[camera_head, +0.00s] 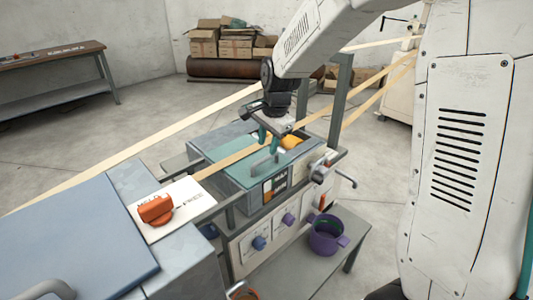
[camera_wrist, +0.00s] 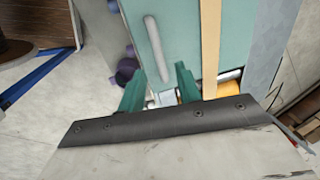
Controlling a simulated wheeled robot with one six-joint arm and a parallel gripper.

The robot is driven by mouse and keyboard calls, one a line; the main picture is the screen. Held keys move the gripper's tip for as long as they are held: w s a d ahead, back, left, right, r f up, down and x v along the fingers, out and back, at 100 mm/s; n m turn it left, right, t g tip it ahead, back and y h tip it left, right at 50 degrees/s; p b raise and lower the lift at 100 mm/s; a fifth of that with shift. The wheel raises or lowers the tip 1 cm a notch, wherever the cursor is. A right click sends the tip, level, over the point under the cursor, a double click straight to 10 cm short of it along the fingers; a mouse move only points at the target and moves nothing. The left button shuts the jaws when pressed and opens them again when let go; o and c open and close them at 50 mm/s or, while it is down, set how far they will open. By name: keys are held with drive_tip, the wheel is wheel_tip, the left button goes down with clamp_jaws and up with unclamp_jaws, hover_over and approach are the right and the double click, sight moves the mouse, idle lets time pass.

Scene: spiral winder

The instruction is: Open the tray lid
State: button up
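The teal tray lid (camera_head: 228,165) lies closed on top of the machine, with a grey bar handle (camera_head: 262,165) near its front edge. My gripper (camera_head: 268,141) is above the lid, close to the handle, with its green fingers pointing down. In the wrist view the lid (camera_wrist: 190,40) fills the upper middle, and the long grey handle (camera_wrist: 156,45) runs up from between the fingers. My gripper (camera_wrist: 160,70) is open and empty there. I cannot tell how far the fingertips are above the handle.
A yellow object (camera_head: 290,142) is behind the gripper. An orange knob (camera_head: 156,208) is at left, a crank (camera_head: 320,170) at right. A purple pot (camera_head: 327,236) stands below on a shelf (camera_head: 345,255). A workbench (camera_head: 50,50) is far left.

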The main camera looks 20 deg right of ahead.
sight(265, 158)
drive_tip(key=shift+w+a+f, duration=0.1)
drive_tip(key=shift+w+f, duration=0.1)
drive_tip(key=shift+f, duration=0.95)
drive_tip(key=shift+w+a+f, duration=0.1)
drive_tip(key=shift+w+f, duration=0.1)
drive_tip(key=shift+f, duration=0.95)
clamp_jaws()
